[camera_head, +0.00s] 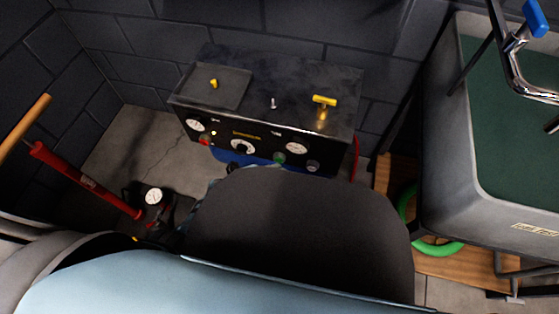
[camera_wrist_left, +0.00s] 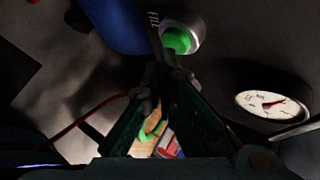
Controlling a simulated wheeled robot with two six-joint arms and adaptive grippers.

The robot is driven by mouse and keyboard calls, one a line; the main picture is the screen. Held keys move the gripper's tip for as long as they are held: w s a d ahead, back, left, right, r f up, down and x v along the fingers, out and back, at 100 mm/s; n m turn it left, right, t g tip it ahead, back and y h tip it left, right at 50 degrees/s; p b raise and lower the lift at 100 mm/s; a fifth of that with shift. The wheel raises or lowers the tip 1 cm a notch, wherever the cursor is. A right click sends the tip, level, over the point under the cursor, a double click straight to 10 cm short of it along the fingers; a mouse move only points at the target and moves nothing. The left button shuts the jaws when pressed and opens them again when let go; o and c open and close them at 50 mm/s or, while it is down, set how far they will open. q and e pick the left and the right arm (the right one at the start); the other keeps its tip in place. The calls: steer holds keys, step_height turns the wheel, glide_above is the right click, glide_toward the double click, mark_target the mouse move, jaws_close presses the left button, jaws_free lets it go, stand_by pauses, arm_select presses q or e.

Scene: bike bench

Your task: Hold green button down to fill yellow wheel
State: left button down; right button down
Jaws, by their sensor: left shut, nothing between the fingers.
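The green button (camera_head: 279,158) sits on the front face of the dark control box (camera_head: 345,125), low and right of centre. In the left wrist view the green button (camera_wrist_left: 178,40) stands in a pale collar beside the word FILL. My left gripper (camera_wrist_left: 172,76) is shut and empty, its fingertips just below the button in that picture. I cannot tell whether they touch it. In the head view a dark rounded part of my own arm hides most of this gripper. No yellow wheel is recognisable. My right gripper is not in view.
A round gauge (camera_head: 296,148) is right of the button; it also shows in the left wrist view (camera_wrist_left: 273,103). A yellow T-handle (camera_head: 324,100) stands on the box. A grey sink (camera_head: 455,200) and green ring (camera_head: 440,248) are at right.

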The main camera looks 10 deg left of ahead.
arm_select(q)
steer(key=shift+w, duration=0.45)
stand_by(1.9)
steer(key=shift+s, duration=0.85)
steer(key=shift+s+p, duration=0.15)
steer(key=shift+p, duration=0.2)
steer(key=s, duration=0.2)
steer(key=s+p, duration=0.1)
steer(key=s, duration=0.1)
steer(key=shift+s+a, duration=0.2)
steer(key=shift+s, duration=0.15)
